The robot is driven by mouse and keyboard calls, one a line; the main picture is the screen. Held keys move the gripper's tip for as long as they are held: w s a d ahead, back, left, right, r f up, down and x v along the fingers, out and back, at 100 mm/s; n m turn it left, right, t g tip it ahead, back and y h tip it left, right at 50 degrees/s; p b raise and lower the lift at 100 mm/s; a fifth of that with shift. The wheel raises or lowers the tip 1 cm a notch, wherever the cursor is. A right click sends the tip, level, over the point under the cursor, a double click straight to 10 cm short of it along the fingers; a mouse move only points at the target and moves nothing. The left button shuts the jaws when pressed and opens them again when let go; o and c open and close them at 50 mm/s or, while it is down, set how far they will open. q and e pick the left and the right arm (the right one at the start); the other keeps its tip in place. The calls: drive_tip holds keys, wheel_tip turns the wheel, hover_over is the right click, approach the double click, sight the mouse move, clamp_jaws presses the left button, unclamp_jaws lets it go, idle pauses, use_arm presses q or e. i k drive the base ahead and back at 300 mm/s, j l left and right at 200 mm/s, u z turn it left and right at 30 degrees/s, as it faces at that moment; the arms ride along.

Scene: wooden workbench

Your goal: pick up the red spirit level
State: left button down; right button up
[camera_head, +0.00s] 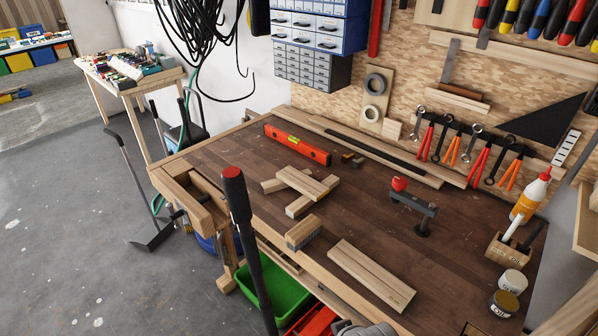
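The red spirit level (279,136) lies on the wooden workbench (375,207), towards its back left. It is a long orange-red bar with a yellowish vial window near its middle. It runs slanting from upper left to lower right, and nothing covers it. Neither of my grippers can be made out in the head view, and nothing is touching the level.
Wood pieces (310,182) lie just in front of the level. A wooden-backed brush (302,232) and boards (371,274) are nearer the front edge. A red-topped black handle (240,205) rises in front. A clamp (414,208) stands right of centre.

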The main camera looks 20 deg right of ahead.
sight(316, 154)
drive_tip(key=i+j, duration=0.15)
drive_tip(key=j, duration=0.2)
drive_tip(key=i+j, duration=0.15)
drive_tip(key=j, duration=0.15)
drive_tip(key=i+j+z, duration=0.1)
drive_tip(key=j, duration=0.25)
drive_tip(key=i+j, duration=0.2)
drive_tip(key=j, duration=0.15)
drive_tip(key=i+j, duration=0.1)
drive_tip(key=j, duration=0.2)
drive_tip(key=i+l+z, duration=0.1)
drive_tip(key=i+z, duration=0.2)
drive_tip(key=i, duration=0.9)
